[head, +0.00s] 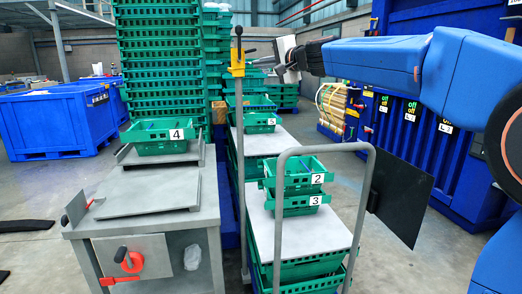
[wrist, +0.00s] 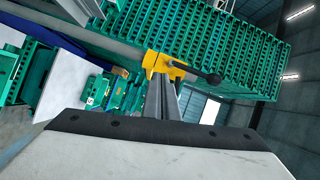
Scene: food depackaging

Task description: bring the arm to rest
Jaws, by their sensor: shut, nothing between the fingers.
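My arm reaches in from the right of the head view, its blue links running left across the top. My gripper (head: 285,66) is at the arm's end, raised above the trolley and just right of a yellow clamp (head: 237,65) on an upright post. Its jaws look shut and empty. In the wrist view a broad pale plate with a dark edge strip (wrist: 150,127) fills the bottom. The yellow clamp with its black handle (wrist: 165,66) shows just beyond that edge. I cannot tell whether the gripper touches the clamp.
A trolley (head: 300,226) carries green crates labelled 2 and 3 (head: 297,187). A grey workbench (head: 150,230) at left holds crate 4 (head: 160,137). Tall green crate stacks (head: 160,60) stand behind. A dark panel (head: 400,200) hangs right of the trolley handle. Blue cabinets line the right.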

